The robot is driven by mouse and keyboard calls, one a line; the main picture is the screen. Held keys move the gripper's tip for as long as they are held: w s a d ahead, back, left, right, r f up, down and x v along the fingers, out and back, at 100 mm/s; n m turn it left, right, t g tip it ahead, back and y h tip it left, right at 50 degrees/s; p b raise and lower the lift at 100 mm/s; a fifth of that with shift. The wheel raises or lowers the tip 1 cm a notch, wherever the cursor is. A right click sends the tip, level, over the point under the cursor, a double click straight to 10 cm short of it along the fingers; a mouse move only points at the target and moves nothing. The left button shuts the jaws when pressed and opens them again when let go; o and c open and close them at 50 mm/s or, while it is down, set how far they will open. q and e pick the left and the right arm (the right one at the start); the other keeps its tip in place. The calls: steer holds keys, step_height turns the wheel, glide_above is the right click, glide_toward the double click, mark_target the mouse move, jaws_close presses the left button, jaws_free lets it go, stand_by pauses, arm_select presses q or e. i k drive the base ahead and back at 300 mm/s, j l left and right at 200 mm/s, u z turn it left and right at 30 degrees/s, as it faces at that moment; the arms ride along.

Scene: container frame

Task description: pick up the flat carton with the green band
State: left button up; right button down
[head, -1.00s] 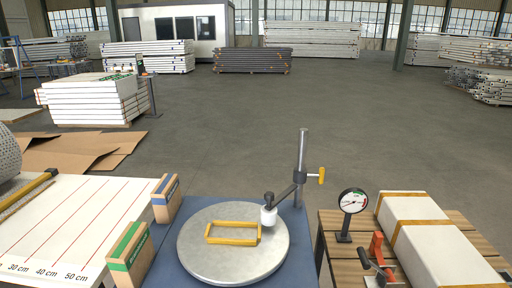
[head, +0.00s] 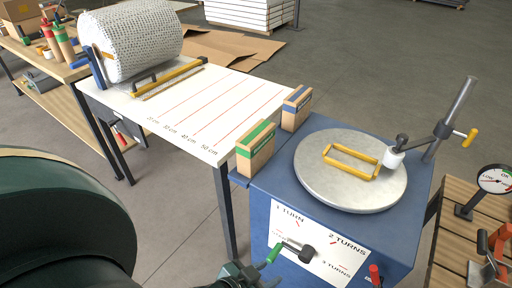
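The flat carton with the green band (head: 256,148) is tan and stands upright on its narrow side at the left edge of the blue machine. A similar carton with a blue band (head: 296,108) stands just behind it, to the right, with a gap between them. My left gripper (head: 258,274) is dark and partly cut off at the bottom edge, below and apart from the green-banded carton. Whether its fingers are open is unclear. My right gripper is out of view.
The blue machine (head: 262,205) carries a round turntable (head: 350,190) with a yellow frame (head: 350,162). Its front has a turns dial and a green-tipped lever (head: 273,253) near my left gripper. A white marked table (head: 215,105) with a wrap roll (head: 130,42) stands left.

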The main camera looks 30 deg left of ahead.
mark_target(255, 146)
steer(key=j+z, duration=0.1)
steer(key=z, duration=0.3)
steer(key=j+z, duration=0.3)
steer(key=j, duration=0.2)
steer(key=k+j+z, duration=0.15)
steer(key=j+z, duration=0.2)
steer(key=k+j, duration=0.05)
steer(key=j, duration=0.05)
